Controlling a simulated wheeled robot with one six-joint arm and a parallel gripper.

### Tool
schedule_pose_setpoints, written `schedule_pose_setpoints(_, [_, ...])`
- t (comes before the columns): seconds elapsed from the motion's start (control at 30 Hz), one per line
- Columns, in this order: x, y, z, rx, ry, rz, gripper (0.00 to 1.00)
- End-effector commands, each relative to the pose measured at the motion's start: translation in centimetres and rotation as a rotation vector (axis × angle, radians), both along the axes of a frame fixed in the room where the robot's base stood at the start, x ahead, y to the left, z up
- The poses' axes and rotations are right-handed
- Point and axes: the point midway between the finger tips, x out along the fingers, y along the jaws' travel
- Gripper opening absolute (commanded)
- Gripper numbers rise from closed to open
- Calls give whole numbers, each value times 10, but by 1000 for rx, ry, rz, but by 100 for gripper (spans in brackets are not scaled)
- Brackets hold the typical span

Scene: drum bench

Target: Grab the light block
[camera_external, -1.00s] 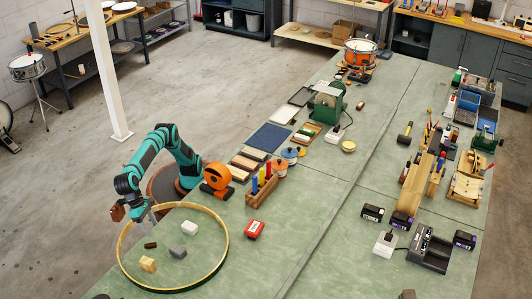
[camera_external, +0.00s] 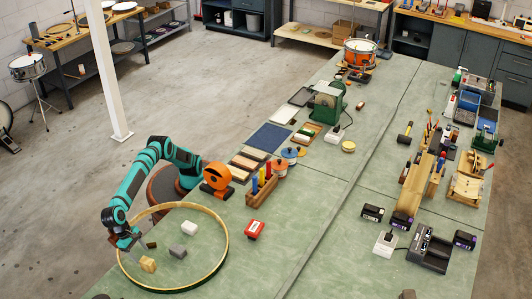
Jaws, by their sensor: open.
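A wooden hoop (camera_external: 228,243) lies on the green bench with several small blocks inside it. A tan block (camera_external: 148,265) is at the front left, a grey block (camera_external: 178,251) near the middle, a white block (camera_external: 190,228) further back and a dark block (camera_external: 151,244) at the left. The tan and white blocks are both light in colour.
The hoop's raised rim surrounds the blocks. A red box (camera_external: 254,229) lies right of the hoop.

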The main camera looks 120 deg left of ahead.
Motion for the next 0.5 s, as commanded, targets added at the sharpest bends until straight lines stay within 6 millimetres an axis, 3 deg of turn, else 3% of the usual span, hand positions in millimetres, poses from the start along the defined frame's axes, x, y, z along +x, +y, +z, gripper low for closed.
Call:
schedule_pose_setpoints(0.13, [8, 1, -20, 1, 0, 0, 62])
schedule_pose_setpoints(0.5, [17, 3, -40, 1, 0, 1, 62])
